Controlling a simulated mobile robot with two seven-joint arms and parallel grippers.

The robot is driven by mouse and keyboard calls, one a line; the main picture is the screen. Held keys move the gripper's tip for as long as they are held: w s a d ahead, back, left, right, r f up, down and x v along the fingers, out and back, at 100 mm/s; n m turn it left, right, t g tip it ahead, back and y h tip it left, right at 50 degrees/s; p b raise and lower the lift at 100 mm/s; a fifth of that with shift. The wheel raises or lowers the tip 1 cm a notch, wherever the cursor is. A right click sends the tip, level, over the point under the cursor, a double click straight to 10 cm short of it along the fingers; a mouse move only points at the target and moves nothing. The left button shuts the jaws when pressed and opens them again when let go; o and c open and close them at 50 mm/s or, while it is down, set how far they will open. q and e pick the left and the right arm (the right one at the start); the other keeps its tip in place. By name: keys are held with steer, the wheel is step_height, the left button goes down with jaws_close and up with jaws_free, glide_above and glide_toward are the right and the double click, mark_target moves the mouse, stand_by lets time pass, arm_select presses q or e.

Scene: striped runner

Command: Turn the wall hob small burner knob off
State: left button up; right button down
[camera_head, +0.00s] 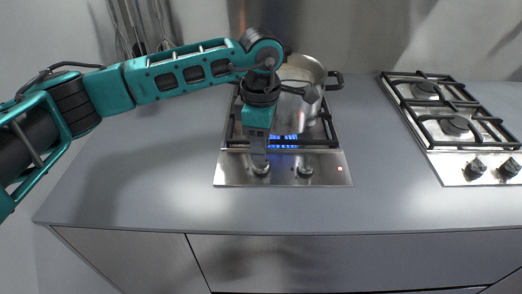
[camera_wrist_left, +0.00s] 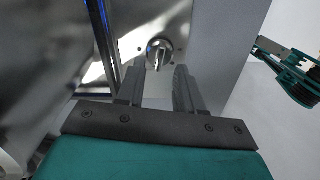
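A steel hob (camera_head: 226,175) is set in the grey counter, with a pot (camera_head: 297,112) over a lit burner showing blue flame (camera_head: 283,142). Its front plate has a left knob (camera_head: 261,171) and a right knob (camera_head: 305,170). My left gripper (camera_head: 259,161) points down at the left knob and partly hides it. In the left wrist view the knob (camera_wrist_left: 158,54) shows just beyond and between the two open fingers (camera_wrist_left: 158,75). Whether they touch it cannot be told.
A second hob (camera_head: 447,162) with black grates and two dark knobs lies at the right. A small red light (camera_head: 340,169) glows on the first hob's plate. The grey counter (camera_head: 390,190) between the hobs is clear. Utensils (camera_head: 138,45) stand at the back left.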

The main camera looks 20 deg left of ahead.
arm_select(q)
steer(key=shift+f, duration=1.5)
steer(key=shift+c, duration=0.2)
jaws_close()
